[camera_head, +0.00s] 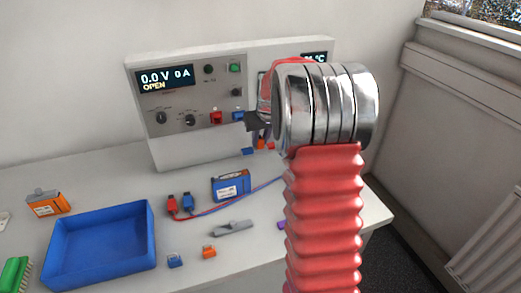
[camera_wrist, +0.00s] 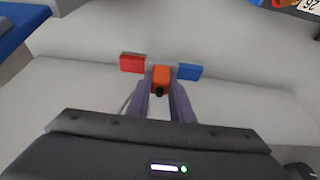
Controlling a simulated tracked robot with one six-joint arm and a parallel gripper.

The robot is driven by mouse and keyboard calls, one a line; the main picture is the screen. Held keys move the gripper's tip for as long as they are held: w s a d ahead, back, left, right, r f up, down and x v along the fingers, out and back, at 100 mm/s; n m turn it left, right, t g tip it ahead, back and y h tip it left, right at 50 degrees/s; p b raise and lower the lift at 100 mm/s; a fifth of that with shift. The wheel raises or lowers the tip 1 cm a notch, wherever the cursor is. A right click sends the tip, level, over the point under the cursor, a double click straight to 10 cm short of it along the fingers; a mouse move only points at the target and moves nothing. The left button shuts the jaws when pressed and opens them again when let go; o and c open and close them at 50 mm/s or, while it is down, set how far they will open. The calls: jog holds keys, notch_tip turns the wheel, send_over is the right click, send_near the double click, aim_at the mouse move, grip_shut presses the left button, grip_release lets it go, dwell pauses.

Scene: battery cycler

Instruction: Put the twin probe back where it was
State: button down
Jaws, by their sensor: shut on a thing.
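My gripper (camera_head: 258,122) is in front of the lower right of the cycler's panel in the head view, partly hidden by my arm. In the wrist view its two fingers (camera_wrist: 160,86) are shut on an orange piece with a black tip, which I take to be the twin probe (camera_wrist: 161,75). The piece also shows small below the gripper in the head view (camera_head: 262,140). A red block (camera_wrist: 132,63) and a blue block (camera_wrist: 189,71) flank it. I cannot tell whether they touch it.
The cycler (camera_head: 192,143) stands at the back of the bench.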

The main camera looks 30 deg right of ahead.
aim_at(261, 145)
jog(key=shift+f, duration=2.25)
jog(key=c, duration=1.6)
grip_release()
jog(key=shift+f, duration=0.1)
jog(key=shift+o, duration=0.2)
jog(key=shift+r, duration=0.2)
jog(key=v, duration=1.2)
jog(key=shift+s, duration=0.15)
jog(key=shift+a+f, duration=0.1)
jog(key=shift+a, duration=0.05)
